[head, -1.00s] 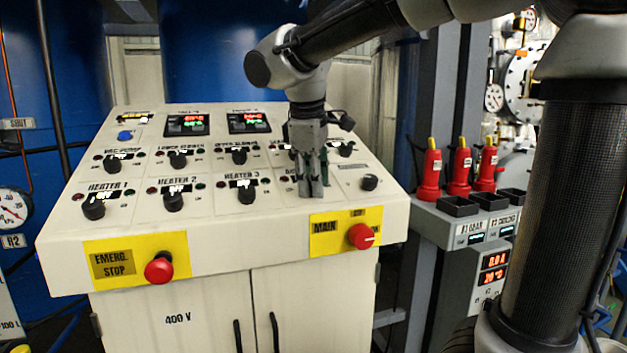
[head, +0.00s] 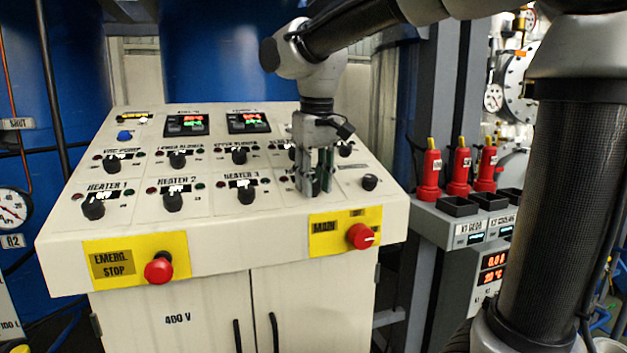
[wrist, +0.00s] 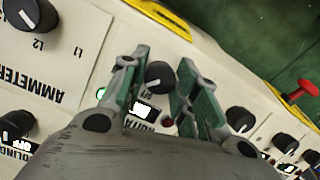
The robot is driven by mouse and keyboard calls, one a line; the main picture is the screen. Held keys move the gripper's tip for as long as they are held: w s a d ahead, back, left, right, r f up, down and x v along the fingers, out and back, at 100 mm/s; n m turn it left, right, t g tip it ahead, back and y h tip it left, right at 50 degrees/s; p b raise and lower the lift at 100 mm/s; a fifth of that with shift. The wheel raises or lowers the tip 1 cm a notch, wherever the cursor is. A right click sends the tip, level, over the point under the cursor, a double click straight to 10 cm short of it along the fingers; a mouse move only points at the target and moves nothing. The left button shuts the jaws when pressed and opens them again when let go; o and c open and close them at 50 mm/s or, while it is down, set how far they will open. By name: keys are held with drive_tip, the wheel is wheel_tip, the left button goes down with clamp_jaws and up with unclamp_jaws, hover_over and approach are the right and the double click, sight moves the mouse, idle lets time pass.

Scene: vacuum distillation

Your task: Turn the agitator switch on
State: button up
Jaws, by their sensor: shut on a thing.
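The agitator switch is a black round knob (wrist: 159,77) with a white pointer mark. In the wrist view it sits between my two green-padded fingers, beside a partly hidden label reading "...ITA..." and a small lit display (wrist: 143,107). My gripper (wrist: 163,66) is shut on this knob, one finger on each side. In the head view my gripper (head: 315,190) points down at the right part of the sloped control panel (head: 120,223), above the yellow MAIN plate (head: 324,227). There the fingers hide the knob.
Heater knobs (head: 247,194) line the panel to the left, and a small black knob (head: 370,182) stands close to the right. The red main switch (head: 361,236) and the emergency stop (head: 159,269) are on the front edge. An ammeter knob (wrist: 30,14) is in the wrist view.

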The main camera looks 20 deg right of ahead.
drive_tip(key=shift+m+y, duration=0.4)
drive_tip(key=shift+m, duration=1.1)
drive_tip(key=o, duration=1)
wheel_tip(320, 180, up, 12)
drive_tip(key=s, duration=0.2)
drive_tip(key=shift+d, duration=0.35)
drive_tip(key=shift+f, duration=0.1)
